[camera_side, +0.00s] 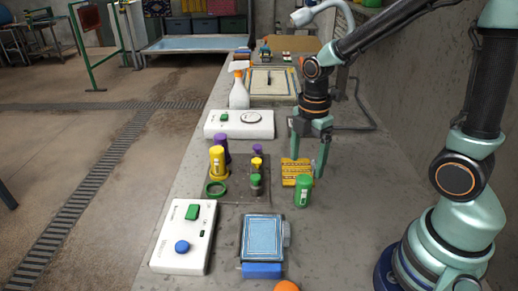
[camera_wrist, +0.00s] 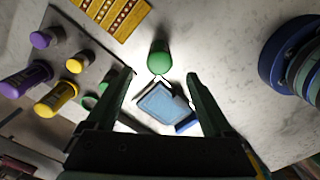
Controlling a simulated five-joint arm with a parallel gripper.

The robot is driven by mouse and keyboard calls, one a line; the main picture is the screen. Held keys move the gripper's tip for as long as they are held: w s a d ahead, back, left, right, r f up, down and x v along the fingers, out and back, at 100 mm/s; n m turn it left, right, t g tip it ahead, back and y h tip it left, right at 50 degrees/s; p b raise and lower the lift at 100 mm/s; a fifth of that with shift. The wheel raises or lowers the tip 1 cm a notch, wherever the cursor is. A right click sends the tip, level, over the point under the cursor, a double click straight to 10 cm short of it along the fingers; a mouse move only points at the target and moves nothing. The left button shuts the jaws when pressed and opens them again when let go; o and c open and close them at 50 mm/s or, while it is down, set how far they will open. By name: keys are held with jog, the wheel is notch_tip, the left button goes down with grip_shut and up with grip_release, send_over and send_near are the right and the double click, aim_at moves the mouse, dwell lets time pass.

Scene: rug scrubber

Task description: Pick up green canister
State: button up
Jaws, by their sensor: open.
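The green canister (camera_side: 302,191) stands upright on the grey bench, right of the middle in the side view, with a pale label on its side. In the wrist view the green canister (camera_wrist: 159,58) is near the top middle, just beyond the fingertips and between their lines. My gripper (camera_side: 309,158) points down, open and empty, above and behind the canister in the side view. The right finger's tip appears close to the canister's top; I cannot tell whether they touch. Both fingers of my gripper (camera_wrist: 161,75) show apart in the wrist view.
A yellow patterned block (camera_side: 296,172) lies just behind the canister. A blue-topped pad (camera_side: 262,238) lies in front. Yellow (camera_side: 217,162) and purple (camera_side: 222,146) canisters stand left on a dark tray. A white device (camera_side: 184,238) is front left. Bench right of the canister is clear.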

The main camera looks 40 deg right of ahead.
aim_at(303, 194)
notch_tip(303, 194, down, 12)
jog(key=shift+r, duration=0.15)
dwell(0.6)
grip_shut()
